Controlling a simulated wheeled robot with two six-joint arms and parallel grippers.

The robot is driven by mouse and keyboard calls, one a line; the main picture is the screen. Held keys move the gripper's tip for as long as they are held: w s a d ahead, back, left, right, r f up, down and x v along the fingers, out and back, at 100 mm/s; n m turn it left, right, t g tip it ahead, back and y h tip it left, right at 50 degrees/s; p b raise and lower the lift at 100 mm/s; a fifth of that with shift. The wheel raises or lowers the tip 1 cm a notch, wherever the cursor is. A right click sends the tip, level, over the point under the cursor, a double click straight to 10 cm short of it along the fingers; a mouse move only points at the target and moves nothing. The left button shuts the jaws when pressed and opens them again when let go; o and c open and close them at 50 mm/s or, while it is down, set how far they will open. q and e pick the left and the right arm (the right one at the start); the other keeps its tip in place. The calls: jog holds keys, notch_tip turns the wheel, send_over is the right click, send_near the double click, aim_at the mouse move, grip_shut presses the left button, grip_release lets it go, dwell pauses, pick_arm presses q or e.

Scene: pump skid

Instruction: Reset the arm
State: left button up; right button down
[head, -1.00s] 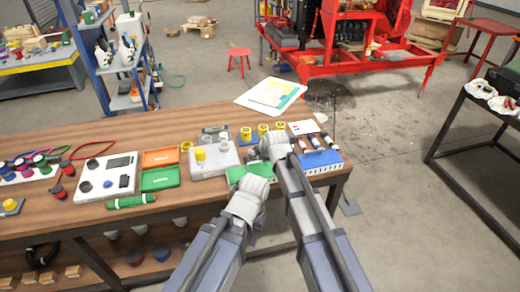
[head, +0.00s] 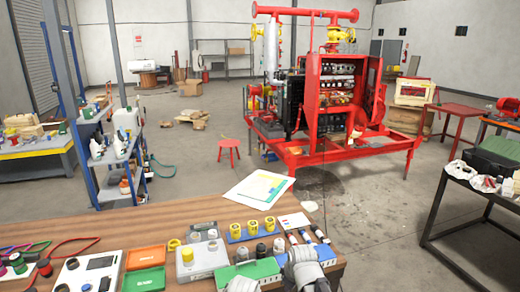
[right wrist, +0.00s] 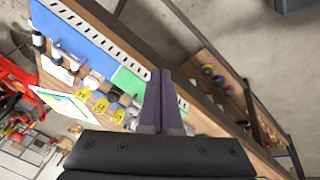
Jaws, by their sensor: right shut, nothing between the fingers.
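My right gripper (head: 302,272) is at the bottom of the head view, by the front edge of the wooden workbench (head: 205,212). In the right wrist view its two dark fingers (right wrist: 166,100) are together with nothing between them. They overlap the green bin (right wrist: 128,82) in the picture, near the bench edge.
The bench holds a grey box (head: 202,260), an orange tray (head: 146,256), yellow-topped parts (head: 252,227) and a paper sheet (head: 258,188). A red pump skid (head: 335,110) stands beyond, with a red stool (head: 229,150). A dark table (head: 475,185) is right; floor between is open.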

jog(key=s+d+f+m+g, duration=0.1)
jog(key=s+d+m+g, duration=0.1)
jog(key=s+d+m, duration=0.4)
jog(key=s+d+m+g, duration=0.1)
jog(key=s+d+m, duration=0.1)
jog(key=s+m, duration=0.4)
jog(key=s+a+n+h, duration=0.1)
jog(key=s+a+n, duration=0.1)
jog(key=a, duration=0.3)
jog(key=s+a+n+g+h, duration=0.1)
jog(key=s+a+n, duration=0.2)
jog(key=a, duration=0.3)
jog(key=shift+s+f, duration=0.15)
jog(key=shift+s, duration=0.65)
jog(key=shift+a, duration=0.15)
